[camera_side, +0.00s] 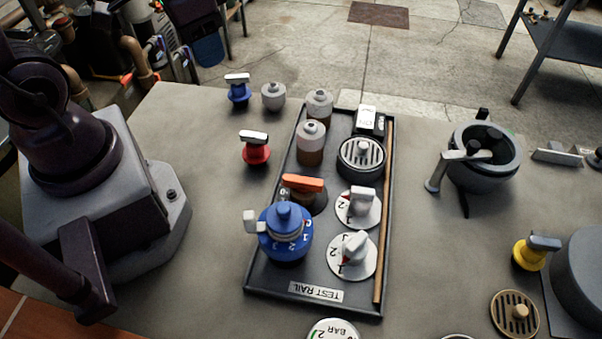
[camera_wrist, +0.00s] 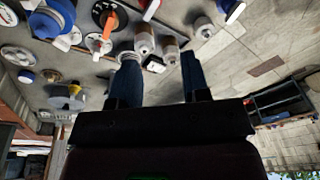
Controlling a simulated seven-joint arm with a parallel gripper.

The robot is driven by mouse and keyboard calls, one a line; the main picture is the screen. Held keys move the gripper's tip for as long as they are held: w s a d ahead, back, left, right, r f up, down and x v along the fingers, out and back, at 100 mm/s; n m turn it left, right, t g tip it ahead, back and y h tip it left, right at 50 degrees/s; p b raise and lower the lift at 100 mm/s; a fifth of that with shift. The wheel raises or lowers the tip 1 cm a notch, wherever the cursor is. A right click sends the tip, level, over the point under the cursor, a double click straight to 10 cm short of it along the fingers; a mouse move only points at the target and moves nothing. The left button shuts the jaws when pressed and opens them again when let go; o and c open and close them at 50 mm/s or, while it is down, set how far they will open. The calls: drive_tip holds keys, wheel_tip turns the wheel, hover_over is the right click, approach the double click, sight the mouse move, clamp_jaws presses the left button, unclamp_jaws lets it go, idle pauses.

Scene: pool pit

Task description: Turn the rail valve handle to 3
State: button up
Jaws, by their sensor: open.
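The black test rail tray (camera_side: 262,285) holds several valves and knobs. An orange bar handle (camera_side: 303,184) sits on a dark round base, pointing roughly left to right. In front of it is a blue valve (camera_side: 285,240) with white numerals and a grey-white lever. To the right are two white numbered dials with grey handles, one upper (camera_side: 358,207) and one nearer (camera_side: 352,256). I cannot tell which is the rail valve. In the wrist view the orange handle (camera_wrist: 107,27) is at upper left. My gripper (camera_wrist: 160,75) is open and empty, apart from the handles; it is outside the side view.
Two bottles (camera_side: 311,143), a round grille (camera_side: 361,157) and a wooden strip (camera_side: 384,210) are also on the tray. A red-based knob (camera_side: 256,150) and a blue-based knob (camera_side: 238,88) stand left. A grey pot (camera_side: 484,155) stands right.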

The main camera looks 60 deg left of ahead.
drive_tip(key=w+d+f+m+g+h, duration=0.15)
drive_tip(key=d+f+m, duration=0.3)
drive_tip(key=f, duration=0.45)
drive_tip(key=m+t+h, duration=0.2)
drive_tip(key=m+t, duration=0.1)
drive_tip(key=m, duration=0.1)
approach(303, 179)
drive_tip(key=x, duration=0.9)
drive_tip(key=shift+f, duration=0.1)
drive_tip(key=c, duration=0.8)
